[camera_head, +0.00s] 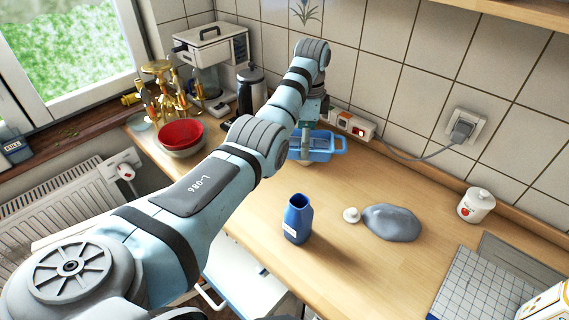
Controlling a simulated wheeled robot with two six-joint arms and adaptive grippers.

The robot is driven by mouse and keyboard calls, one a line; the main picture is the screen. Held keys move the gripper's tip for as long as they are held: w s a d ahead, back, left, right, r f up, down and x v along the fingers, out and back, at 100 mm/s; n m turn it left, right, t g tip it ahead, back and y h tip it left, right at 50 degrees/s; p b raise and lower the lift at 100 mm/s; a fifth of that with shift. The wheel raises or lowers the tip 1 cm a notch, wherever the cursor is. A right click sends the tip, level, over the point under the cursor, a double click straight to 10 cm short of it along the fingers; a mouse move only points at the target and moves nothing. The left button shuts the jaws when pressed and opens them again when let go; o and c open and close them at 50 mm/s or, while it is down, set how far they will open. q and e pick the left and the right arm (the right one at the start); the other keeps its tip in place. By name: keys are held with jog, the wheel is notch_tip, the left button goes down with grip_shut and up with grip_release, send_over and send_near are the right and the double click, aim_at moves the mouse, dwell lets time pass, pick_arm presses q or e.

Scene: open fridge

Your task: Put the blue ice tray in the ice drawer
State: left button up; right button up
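The blue ice tray (325,146) lies on the wooden counter near the tiled back wall, partly hidden by my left arm. My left gripper (304,150) reaches down at the tray's left part. Its fingertips are small and partly hidden, so I cannot tell whether they are open or closed on the tray. My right gripper is not in view. A white open part with a handle (245,275) shows below the counter's front edge, mostly hidden by my arm. I cannot tell whether it is the ice drawer.
A blue bottle (297,219) stands mid-counter, with a grey blob-like item (391,222) to its right. A red bowl (181,133), coffee machine (212,62) and dark canister (251,88) stand at back left. A white jar (476,205) stands right.

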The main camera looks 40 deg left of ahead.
pick_arm(q)
jog(key=a+r+n, duration=0.1)
jog(key=a+n, duration=0.1)
jog(key=s+a+n, duration=0.1)
jog(key=a+n, duration=0.1)
jog(key=s+a+r+n, duration=0.1)
jog(key=a+n, duration=0.1)
jog(key=n, duration=0.1)
jog(key=shift+s+a+r, duration=0.1)
jog(key=shift+a+r, duration=0.05)
jog(key=shift+r, duration=0.2)
jog(key=n, duration=0.2)
jog(key=shift+s+a+f+n, duration=0.15)
jog(key=shift+s+a+n, duration=0.05)
jog(key=shift+s+n, duration=0.1)
jog(key=shift+f+n, duration=0.35)
jog(key=shift+n, duration=0.05)
jog(key=b, duration=0.4)
send_over(280, 192)
notch_tip(280, 192, down, 5)
jog(key=shift+w+r, duration=0.1)
jog(key=shift+r, duration=0.1)
notch_tip(280, 192, down, 15)
jog(key=shift+f+b, duration=0.1)
jog(key=shift+b, duration=1.05)
jog(key=o, duration=1.3)
